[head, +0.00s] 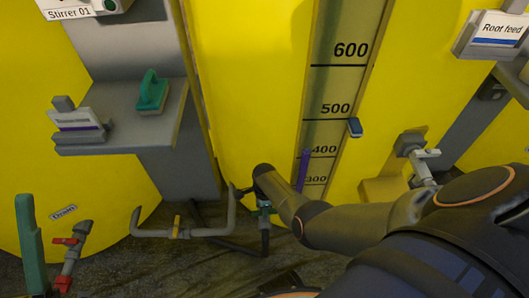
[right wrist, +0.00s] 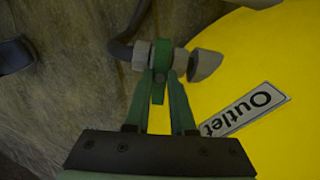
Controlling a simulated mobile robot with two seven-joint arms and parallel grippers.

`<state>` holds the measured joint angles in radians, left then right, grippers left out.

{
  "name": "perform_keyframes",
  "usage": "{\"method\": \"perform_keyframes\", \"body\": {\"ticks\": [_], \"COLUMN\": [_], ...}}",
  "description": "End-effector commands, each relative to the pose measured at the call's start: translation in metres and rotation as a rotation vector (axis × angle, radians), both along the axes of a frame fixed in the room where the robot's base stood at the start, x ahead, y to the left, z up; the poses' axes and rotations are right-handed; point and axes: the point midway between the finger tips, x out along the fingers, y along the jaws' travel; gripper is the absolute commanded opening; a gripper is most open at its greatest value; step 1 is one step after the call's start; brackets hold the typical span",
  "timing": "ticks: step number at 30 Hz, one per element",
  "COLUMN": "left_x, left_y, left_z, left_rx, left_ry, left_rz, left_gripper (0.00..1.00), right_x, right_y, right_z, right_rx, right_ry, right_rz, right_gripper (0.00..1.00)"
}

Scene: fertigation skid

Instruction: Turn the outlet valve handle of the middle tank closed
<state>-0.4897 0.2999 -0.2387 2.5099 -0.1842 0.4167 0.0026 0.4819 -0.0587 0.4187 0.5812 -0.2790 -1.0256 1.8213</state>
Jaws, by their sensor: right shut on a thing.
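The middle tank (head: 245,95) is yellow, with a level scale on its front. Its outlet valve (right wrist: 143,55) shows in the right wrist view, a grey pipe fitting beside the "Outlet" label (right wrist: 243,112). The valve's green handle (right wrist: 158,88) stands across the line of the pipe. My right gripper (right wrist: 160,100) is shut on this handle, one green finger on each side. In the head view my right gripper (head: 264,208) is low at the tank's front, mostly hidden by its own wrist. One green finger of my left gripper (head: 30,245) shows at the lower left.
A grey bent pipe (head: 195,233) lies left of my right gripper. A grey shelf (head: 120,110) holds a green-handled tool (head: 152,92).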

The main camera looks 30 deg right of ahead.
Motion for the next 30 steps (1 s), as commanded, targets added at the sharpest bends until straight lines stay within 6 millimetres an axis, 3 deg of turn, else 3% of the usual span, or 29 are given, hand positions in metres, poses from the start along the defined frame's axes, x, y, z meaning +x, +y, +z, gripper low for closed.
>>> {"method": "perform_keyframes", "body": {"ticks": [9, 23, 24, 30], "left_x": [0.0, 0.0, 0.0, -0.0001], "left_y": [-0.0004, -0.0005, -0.0005, -0.0007], "left_z": [-0.0011, -0.0013, -0.0013, -0.0012], "left_rx": [0.004, 0.004, 0.004, 0.004], "left_ry": [0.002, 0.003, 0.003, 0.003], "left_rz": [-0.002, -0.003, -0.003, -0.003], "left_gripper": [0.5, 0.5, 0.5, 0.5], "right_x": [0.0002, 0.0, 0.0, -0.0001], "right_y": [-0.0012, -0.0014, -0.0014, -0.0011], "right_z": [-0.0001, -0.0001, -0.0001, -0.0001], "right_rx": [-0.002, -0.002, -0.002, -0.001], "right_ry": [-0.001, -0.001, -0.001, 0.0], "right_rz": [-0.099, -0.114, -0.114, -0.112], "right_gripper": [0.0, 0.0, 0.23, 0.46]}}
